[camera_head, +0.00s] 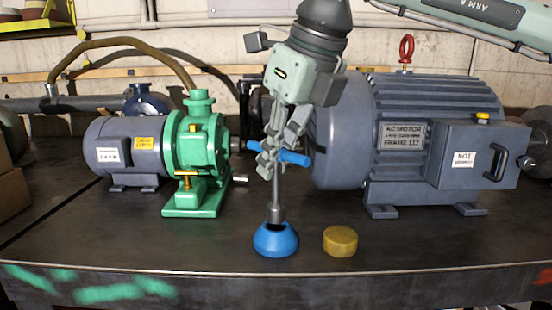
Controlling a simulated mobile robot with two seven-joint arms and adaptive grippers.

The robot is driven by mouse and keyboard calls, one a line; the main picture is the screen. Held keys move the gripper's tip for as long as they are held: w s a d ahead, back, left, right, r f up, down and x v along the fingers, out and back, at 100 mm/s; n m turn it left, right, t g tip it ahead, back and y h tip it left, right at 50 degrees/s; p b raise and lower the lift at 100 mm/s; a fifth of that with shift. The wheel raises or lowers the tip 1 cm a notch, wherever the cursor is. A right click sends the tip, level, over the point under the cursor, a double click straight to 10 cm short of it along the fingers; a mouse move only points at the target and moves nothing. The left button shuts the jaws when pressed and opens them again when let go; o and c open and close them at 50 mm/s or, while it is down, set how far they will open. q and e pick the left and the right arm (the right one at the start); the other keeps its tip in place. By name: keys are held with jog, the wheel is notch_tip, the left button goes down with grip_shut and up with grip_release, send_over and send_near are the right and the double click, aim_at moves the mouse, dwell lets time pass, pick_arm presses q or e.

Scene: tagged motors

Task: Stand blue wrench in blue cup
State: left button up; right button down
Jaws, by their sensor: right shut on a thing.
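The blue cup (277,241) stands on the dark table near its front edge. The wrench (278,196) is upright, with a grey shaft and a blue crossbar handle at its top. Its lower end is at the cup's opening; I cannot tell how deep it sits. My right gripper (270,157) comes down from above and is shut on the wrench at the blue handle. My left gripper is not in view.
A yellow disc (340,241) lies just right of the cup. A green pump (198,160) with a small grey motor (112,150) stands to the left. A large grey motor (420,140) stands close on the right.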

aim_at(279, 172)
jog(key=shift+f, duration=0.2)
jog(key=shift+f+b, duration=0.35)
jog(key=shift+b, duration=0.2)
jog(key=shift+f+b, duration=1.3)
jog(key=shift+f, duration=0.05)
jog(key=c, duration=1.5)
grip_release()
jog(key=shift+o, duration=0.2)
jog(key=shift+r+p, duration=1.75)
jog(key=shift+r, duration=1.3)
